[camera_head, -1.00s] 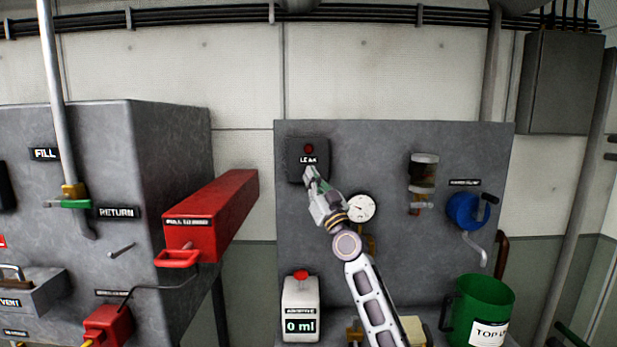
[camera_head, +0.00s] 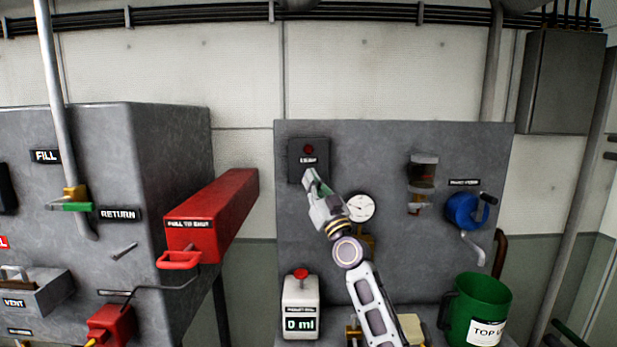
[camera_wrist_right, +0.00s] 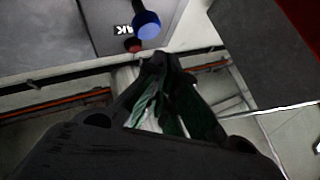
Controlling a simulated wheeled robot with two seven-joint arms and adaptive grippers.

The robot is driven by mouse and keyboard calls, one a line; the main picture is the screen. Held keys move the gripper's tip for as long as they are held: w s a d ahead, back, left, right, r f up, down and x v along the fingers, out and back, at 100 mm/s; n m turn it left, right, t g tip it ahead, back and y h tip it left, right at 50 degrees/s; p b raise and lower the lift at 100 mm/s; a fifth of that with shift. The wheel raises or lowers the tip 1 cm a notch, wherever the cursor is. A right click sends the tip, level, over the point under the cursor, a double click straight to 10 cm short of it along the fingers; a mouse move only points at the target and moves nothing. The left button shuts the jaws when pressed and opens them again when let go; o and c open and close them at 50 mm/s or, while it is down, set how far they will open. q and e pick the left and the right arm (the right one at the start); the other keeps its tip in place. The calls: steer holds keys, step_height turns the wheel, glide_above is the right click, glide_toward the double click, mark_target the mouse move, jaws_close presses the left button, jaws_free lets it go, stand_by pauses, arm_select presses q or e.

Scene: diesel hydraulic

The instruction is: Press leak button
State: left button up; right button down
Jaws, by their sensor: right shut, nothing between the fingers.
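The leak button (camera_head: 308,149) is a small red round button on a dark box, high on the left of the grey panel. A white label sits just below it. My right gripper (camera_head: 310,174) is shut and empty, with its tips in front of the lower part of the box, below the button in the picture. In the right wrist view the shut fingertips (camera_wrist_right: 156,60) point toward a red button (camera_wrist_right: 133,44) beside an inverted label. I cannot tell whether they touch the box. My left gripper is not in view.
A round gauge (camera_head: 360,207) is right of my gripper. A red pull box (camera_head: 212,222) juts out at left. A blue round thing (camera_wrist_right: 146,25) shows near the button in the wrist view.

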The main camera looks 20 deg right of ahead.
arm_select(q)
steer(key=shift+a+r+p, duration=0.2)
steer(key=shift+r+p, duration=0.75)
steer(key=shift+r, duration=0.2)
arm_select(e)
steer(key=s, duration=0.1)
steer(key=s+a, duration=0.1)
steer(key=s, duration=0.1)
steer(key=shift+s, duration=0.3)
